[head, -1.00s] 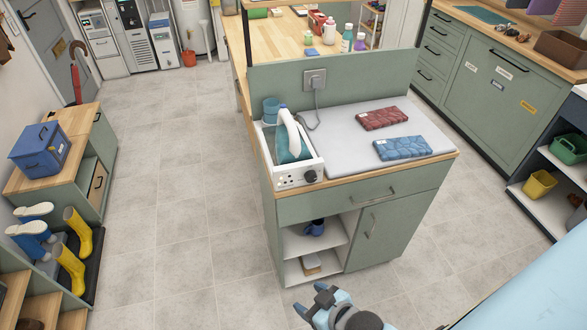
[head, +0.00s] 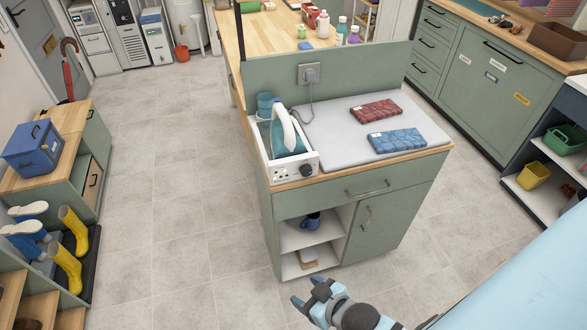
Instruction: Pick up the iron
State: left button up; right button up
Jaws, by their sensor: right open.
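The iron (head: 283,128), teal with a white handle, sits in a white station (head: 294,170) with a dial on its front, at the left end of the green counter. A grey cord runs from it up to a wall socket on the counter's back panel. My right gripper (head: 308,302) is open and empty at the bottom of the head view, in front of and well below the counter top, apart from the iron. My left gripper is not in view.
A grey ironing surface (head: 346,147) right of the iron holds a folded red towel (head: 376,111) and a folded blue towel (head: 397,142). A teal cup (head: 265,104) stands behind the station. The tiled floor (head: 185,230) left of the counter is clear.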

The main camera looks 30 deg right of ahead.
aim_at(284, 142)
jog(key=z, duration=1.2)
